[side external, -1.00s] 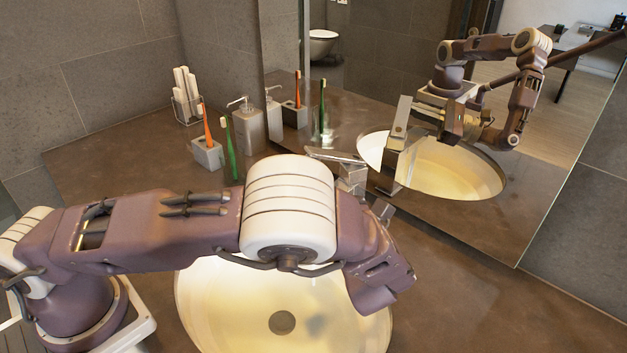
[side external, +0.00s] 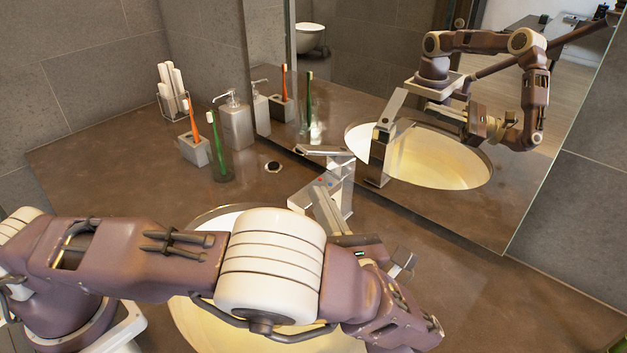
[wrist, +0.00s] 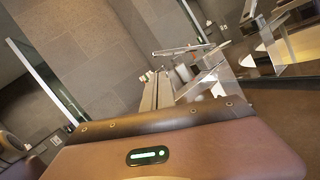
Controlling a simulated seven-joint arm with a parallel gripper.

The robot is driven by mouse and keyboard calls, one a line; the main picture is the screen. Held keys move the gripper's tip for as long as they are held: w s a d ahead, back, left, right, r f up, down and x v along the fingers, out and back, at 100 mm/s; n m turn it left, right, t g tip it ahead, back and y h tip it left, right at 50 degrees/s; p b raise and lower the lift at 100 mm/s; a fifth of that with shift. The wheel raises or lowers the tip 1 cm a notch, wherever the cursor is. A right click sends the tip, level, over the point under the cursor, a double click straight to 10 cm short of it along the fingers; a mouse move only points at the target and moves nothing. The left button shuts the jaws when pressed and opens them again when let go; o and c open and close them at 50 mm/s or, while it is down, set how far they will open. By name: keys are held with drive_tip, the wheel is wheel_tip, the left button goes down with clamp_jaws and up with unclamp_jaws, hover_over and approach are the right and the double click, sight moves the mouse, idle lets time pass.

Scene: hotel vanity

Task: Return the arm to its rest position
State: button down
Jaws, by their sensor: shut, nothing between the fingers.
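My arm is bent over the basin in the side external view. My gripper (side external: 324,204) extends past the wrist toward the tap (side external: 341,184), its grey fingers partly overlapping the tap in the picture. I cannot tell how much space separates them. In the wrist view my gripper (wrist: 156,77) shows its fingers side by side, shut with nothing held. The tap also shows beyond them in the wrist view (wrist: 184,50). My gripper and forearm are reflected in the mirror.
The basin (side external: 190,325) lies under my arm, partly hidden. An orange toothbrush in a holder (side external: 195,152), a green toothbrush (side external: 213,135) in a glass, a soap dispenser (side external: 236,125) and a rack of white rolls (side external: 172,95) stand at the back left. The mirror (side external: 535,170) edges the counter behind.

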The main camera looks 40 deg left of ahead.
drive_tip(key=shift+s+d, duration=0.15)
drive_tip(key=shift+d, duration=0.05)
